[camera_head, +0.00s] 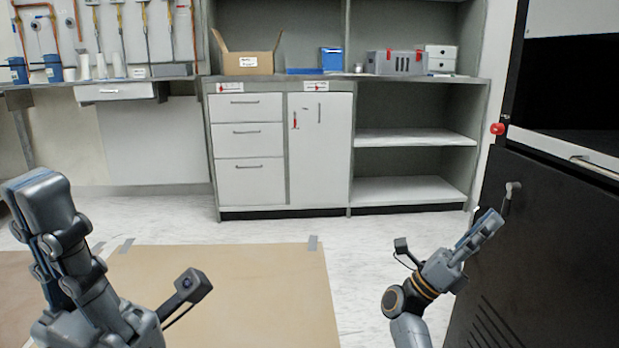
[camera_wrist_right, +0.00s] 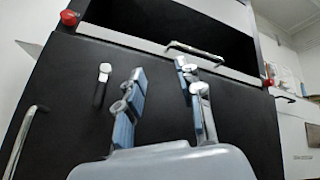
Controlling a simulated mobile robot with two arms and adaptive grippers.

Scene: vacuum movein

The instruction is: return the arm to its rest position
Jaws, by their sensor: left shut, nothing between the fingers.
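My left gripper (camera_head: 38,188) is at the left of the head view, pointing up, with its fingers together and nothing in them. It is raised above the floor, clear of the furniture. My right gripper (camera_head: 488,223) is at the lower right, in front of the black cabinet (camera_head: 560,260). In the right wrist view my right gripper (camera_wrist_right: 160,72) shows two spread fingers with an empty gap between them. The cabinet's black front lies behind them, and I see no contact.
The black cabinet carries a small latch handle (camera_head: 511,196), a red knob (camera_head: 497,129) and a silver bar handle (camera_head: 594,166). A counter (camera_head: 400,80) with drawers and shelves stands at the back. An open cardboard box (camera_head: 247,63) sits on it.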

